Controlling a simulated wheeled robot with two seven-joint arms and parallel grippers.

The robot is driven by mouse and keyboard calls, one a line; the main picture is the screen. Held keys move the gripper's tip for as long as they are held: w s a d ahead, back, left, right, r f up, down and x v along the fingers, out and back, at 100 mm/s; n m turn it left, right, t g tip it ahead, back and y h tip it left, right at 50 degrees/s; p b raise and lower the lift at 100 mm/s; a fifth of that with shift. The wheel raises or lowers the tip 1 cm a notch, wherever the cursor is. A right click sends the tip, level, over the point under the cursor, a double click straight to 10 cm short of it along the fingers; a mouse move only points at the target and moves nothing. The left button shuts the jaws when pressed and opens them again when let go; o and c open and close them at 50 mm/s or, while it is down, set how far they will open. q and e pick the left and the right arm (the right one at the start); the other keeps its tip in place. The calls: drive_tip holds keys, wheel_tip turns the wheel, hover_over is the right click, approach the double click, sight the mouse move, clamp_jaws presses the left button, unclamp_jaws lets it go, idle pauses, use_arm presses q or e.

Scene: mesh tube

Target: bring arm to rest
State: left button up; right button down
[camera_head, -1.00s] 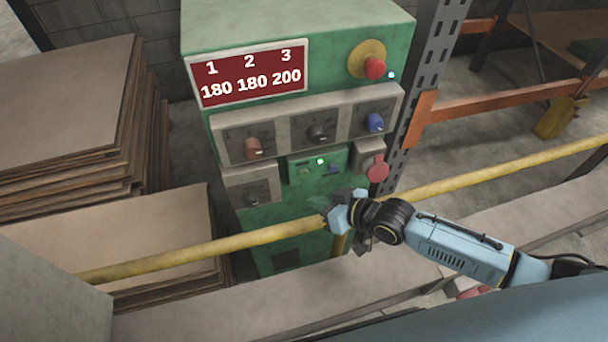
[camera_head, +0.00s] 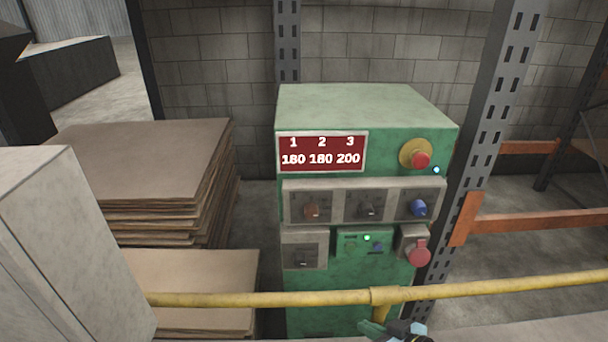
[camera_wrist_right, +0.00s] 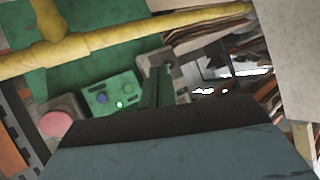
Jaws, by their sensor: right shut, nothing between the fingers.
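My right gripper (camera_head: 374,328) shows only at the bottom edge of the head view, in front of the green control cabinet (camera_head: 360,108) and just below the yellow rail (camera_head: 460,291). It is shut and empty, apart from the knobs and switches. Most of my right arm is cut off below the picture. In the right wrist view, the shut fingers (camera_wrist_right: 160,88) stick up past the dark gripper body, with the cabinet and rail beyond. My left gripper is not in view.
A perforated grey post (camera_head: 487,140) and an orange rack beam (camera_head: 540,221) stand right.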

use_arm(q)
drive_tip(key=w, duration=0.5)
use_arm(e)
drive_tip(key=s+a+r+g+h, duration=0.2)
drive_tip(key=s+a, duration=0.1)
drive_tip(key=s, duration=0.5)
drive_tip(key=s+d+r+m+g+h, duration=0.2)
drive_tip(key=s+d+m+g+h, duration=0.3)
drive_tip(key=s+d, duration=0.75)
drive_tip(key=s+a+f+n+b, duration=0.1)
drive_tip(key=s+f, duration=0.1)
drive_tip(key=f, duration=1.2)
drive_tip(key=s+a+f+n+b, duration=0.1)
drive_tip(key=s+f+b, duration=0.1)
drive_tip(key=f, duration=1.2)
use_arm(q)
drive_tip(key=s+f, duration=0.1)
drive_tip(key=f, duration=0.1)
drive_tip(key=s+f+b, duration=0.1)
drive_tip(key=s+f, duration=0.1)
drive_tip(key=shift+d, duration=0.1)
use_arm(e)
drive_tip(key=s+d+f+g+h, duration=0.1)
drive_tip(key=s+d+f, duration=0.2)
drive_tip(key=s+f, duration=1.2)
drive_tip(key=shift+s+f, duration=0.2)
